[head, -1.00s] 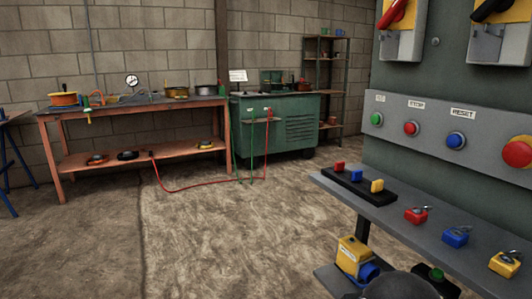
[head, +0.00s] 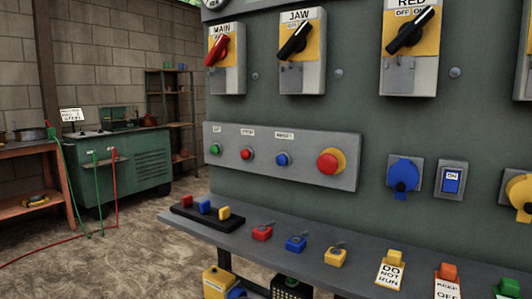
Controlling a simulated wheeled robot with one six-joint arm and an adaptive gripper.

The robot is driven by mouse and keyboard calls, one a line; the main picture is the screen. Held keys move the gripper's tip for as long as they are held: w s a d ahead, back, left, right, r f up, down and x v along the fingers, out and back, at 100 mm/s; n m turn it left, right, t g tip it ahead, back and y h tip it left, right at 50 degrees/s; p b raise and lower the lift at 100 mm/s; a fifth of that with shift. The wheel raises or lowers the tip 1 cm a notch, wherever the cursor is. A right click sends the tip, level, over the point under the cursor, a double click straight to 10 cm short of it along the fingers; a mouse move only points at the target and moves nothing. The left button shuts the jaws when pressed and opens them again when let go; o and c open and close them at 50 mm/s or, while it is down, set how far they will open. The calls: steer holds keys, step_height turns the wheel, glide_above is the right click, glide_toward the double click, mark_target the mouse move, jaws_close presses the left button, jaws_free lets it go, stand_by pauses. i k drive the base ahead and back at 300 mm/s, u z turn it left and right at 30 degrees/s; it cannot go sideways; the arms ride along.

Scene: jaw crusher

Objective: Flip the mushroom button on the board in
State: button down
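The head view shows a grey-green control board with a grey button panel (head: 215,169) on it. At the panel's right end is a large red mushroom button (head: 328,163) on a yellow base. To its left are smaller green (head: 215,149), red (head: 247,154) and blue (head: 282,159) buttons with small labels above. Whether the mushroom button is pressed in or out I cannot tell. My gripper is not in view.
Above are rotary switches labelled MAIN (head: 218,50), JAW (head: 297,42) and RED (head: 409,34). A shelf (head: 195,227) below holds padlocks, such as a red one (head: 262,233), and tags. A blue socket (head: 404,174) sits right of the panel. Open floor lies left, before a green bench (head: 140,165).

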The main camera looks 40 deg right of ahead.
mark_target(327, 164)
steer(key=z, duration=0.3)
steer(key=k, duration=0.55)
steer(key=z, duration=0.85)
